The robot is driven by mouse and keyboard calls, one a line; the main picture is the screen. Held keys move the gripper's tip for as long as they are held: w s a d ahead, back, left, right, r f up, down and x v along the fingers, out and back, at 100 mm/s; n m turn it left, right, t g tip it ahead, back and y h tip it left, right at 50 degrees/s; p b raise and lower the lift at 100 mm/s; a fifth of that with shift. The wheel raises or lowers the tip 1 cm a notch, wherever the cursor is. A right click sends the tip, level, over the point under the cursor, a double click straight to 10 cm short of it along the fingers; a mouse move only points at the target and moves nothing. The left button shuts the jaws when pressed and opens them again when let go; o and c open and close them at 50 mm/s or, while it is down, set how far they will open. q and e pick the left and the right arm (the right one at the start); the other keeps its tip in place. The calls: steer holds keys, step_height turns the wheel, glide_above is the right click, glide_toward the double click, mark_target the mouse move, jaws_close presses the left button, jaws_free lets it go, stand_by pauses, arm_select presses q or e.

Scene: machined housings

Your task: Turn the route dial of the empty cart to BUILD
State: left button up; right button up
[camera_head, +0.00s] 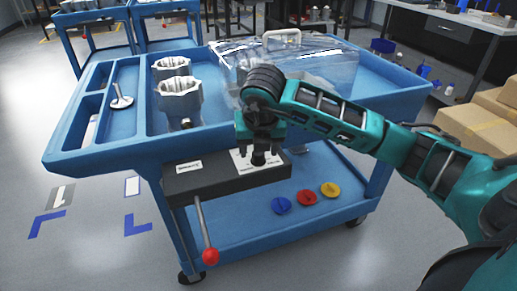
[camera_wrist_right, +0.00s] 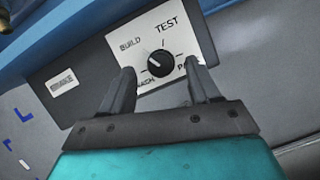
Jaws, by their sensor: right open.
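The blue cart (camera_head: 135,148) fills the middle of the head view, with metal housings (camera_head: 180,100) on its top tray. A dark panel (camera_head: 218,182) on its near side carries a white dial plate. The black route dial (camera_wrist_right: 160,64) shows in the right wrist view; BUILD is at its upper left, TEST at upper right, and other labels are partly hidden. A white mark shows on the knob's left side, with its exact setting unclear. My right gripper (camera_wrist_right: 160,76) is open, one finger on each side of the dial in view; contact cannot be told. My left gripper is not in view.
A clear cover (camera_head: 320,62) with a handle stands on the tray. A red-knobbed lever (camera_head: 205,235) hangs below the panel. Blue, red and yellow discs (camera_head: 306,197) lie on the lower shelf. Cardboard boxes (camera_head: 475,125) stand at right; other blue carts (camera_head: 95,14) stand behind.

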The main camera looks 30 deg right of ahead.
steer(key=p+v, duration=0.2)
steer(key=v, duration=0.8)
steer(key=shift+s+r, duration=0.2)
steer(key=shift+r, duration=0.15)
